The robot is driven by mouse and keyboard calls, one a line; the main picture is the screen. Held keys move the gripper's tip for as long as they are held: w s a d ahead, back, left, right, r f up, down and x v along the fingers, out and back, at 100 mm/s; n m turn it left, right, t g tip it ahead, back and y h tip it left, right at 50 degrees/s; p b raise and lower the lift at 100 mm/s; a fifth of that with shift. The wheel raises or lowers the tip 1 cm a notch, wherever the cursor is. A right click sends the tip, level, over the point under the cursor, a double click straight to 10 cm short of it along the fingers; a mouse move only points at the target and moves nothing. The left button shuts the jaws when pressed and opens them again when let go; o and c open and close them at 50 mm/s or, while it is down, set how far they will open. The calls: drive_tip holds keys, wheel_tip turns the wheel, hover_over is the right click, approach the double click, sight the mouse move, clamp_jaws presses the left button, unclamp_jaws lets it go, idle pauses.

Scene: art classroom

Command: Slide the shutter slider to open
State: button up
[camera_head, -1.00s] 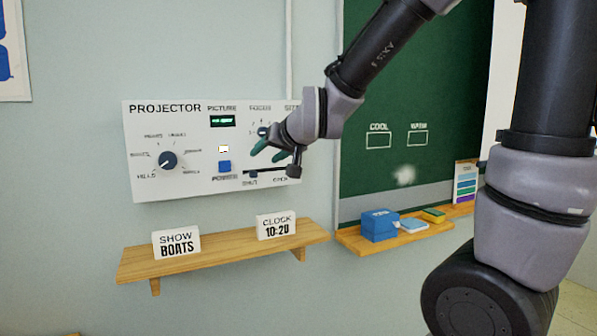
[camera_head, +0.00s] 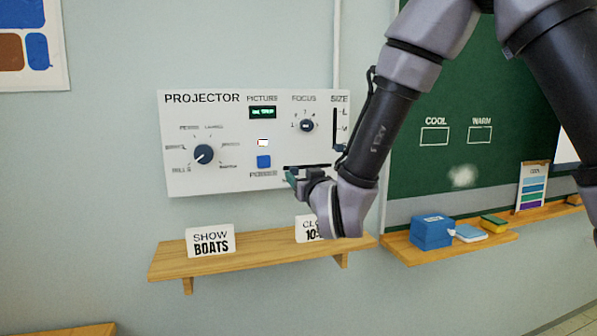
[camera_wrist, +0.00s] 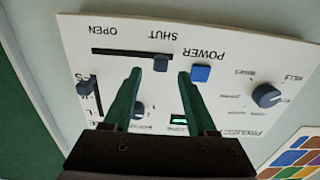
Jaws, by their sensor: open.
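The white projector panel (camera_head: 185,122) is on the wall. Its shutter slot (camera_head: 310,166) is at the lower right, partly hidden by my gripper. In the wrist view, turned upside down, the dark shutter slider (camera_wrist: 161,63) sits at the SHUT end of its slot (camera_wrist: 115,52); the OPEN label is at the other end, left in that view. My gripper (camera_wrist: 160,73) is open, with its green fingertips on either side of the slider knob and nothing gripped. Contact with the knob cannot be told. My gripper (camera_head: 293,178) also shows in the head view, below the slot.
The blue power button (camera_wrist: 201,73) is close beside one fingertip. A wooden shelf (camera_head: 270,259) with two signs lies below my gripper.

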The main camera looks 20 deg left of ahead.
sight(295, 171)
drive_tip(key=x, duration=0.6)
clamp_jaws()
idle(1.3)
